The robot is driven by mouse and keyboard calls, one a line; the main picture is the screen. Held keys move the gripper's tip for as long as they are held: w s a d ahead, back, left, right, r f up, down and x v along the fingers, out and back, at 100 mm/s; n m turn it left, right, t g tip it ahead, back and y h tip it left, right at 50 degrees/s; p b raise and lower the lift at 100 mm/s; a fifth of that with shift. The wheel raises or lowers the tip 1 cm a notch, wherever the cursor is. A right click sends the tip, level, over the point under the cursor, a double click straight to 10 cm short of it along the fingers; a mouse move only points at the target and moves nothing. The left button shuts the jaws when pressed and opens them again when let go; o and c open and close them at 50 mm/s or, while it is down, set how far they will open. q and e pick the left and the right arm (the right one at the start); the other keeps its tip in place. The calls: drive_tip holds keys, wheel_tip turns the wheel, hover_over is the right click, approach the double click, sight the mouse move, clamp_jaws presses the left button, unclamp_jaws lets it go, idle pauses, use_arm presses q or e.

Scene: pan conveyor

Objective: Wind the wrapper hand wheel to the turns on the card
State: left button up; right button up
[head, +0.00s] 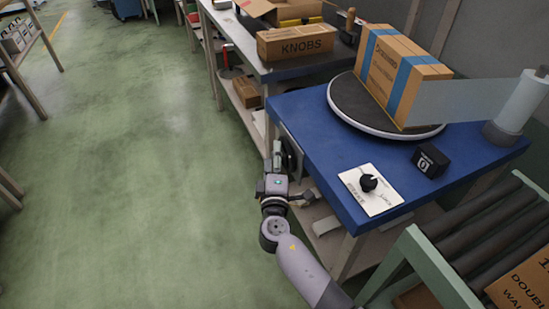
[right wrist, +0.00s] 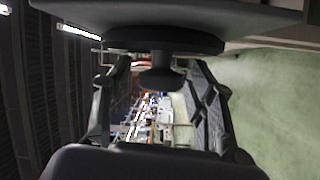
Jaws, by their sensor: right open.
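The hand wheel (head: 289,152) is a dark disc on the left side of the blue wrapper table (head: 318,130), partly hidden by my right gripper (head: 277,155). In the right wrist view the dark wheel (right wrist: 165,42) fills the top, and a black knob (right wrist: 160,78) sticks out from it. The open fingers of my right gripper (right wrist: 160,100) stand on either side of this knob, with gaps visible. My left gripper is out of view.
A carton with blue bands (head: 412,88) stands on the round turntable (head: 350,108), with clear film running to a roll (head: 518,105). A small black counter (head: 430,161) appears to read 0. A roller conveyor (head: 485,235) is at right. Green floor is free at left.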

drive_tip(key=shift+c, duration=0.2)
drive_tip(key=c, duration=1.1)
drive_tip(key=shift+f, duration=0.1)
